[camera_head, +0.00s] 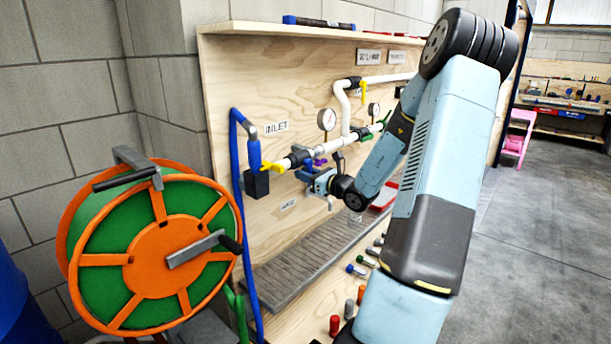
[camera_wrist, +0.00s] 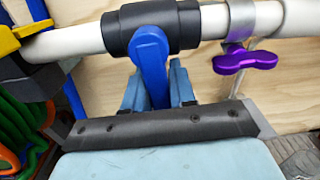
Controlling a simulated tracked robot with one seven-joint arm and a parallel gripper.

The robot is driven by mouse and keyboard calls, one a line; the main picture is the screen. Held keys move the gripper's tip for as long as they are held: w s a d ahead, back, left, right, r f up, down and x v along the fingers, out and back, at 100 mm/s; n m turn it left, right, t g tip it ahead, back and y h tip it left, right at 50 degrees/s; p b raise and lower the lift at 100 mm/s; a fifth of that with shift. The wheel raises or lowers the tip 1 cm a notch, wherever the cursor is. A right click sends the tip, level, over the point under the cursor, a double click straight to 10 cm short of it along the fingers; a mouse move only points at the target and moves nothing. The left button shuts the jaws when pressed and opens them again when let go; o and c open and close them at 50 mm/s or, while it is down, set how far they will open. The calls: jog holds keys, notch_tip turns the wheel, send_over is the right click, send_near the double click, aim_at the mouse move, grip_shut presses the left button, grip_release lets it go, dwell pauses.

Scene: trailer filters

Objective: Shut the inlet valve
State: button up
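In the wrist view a black valve body (camera_wrist: 152,28) sits on the white pipe. Its blue lever handle (camera_wrist: 150,55) points down across the pipe, toward my gripper. My gripper (camera_wrist: 158,88) has one finger on each side of the lever's lower part; whether they press on it is unclear. In the head view my gripper (camera_head: 318,182) is at the pipe just below the black valve body (camera_head: 301,156), partly hidden by its own wrist. The INLET label (camera_head: 276,127) is on the board above this stretch of pipe.
A yellow handle (camera_head: 272,166) is left of the valve, and a purple wing handle (camera_wrist: 244,60) is right of it. A pressure gauge (camera_head: 326,119) stands above the pipe. A hose reel (camera_head: 150,255) is at left. A grey ribbed tray (camera_head: 310,260) lies below.

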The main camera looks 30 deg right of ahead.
grip_shut()
dwell(0.3)
jog(key=shift+a+m, duration=0.1)
jog(key=shift+m, duration=0.3)
jog(key=shift+o, duration=2.2)
grip_release()
jog(key=shift+s, duration=0.1)
jog(key=v, duration=1.3)
jog(key=shift+s, duration=0.35)
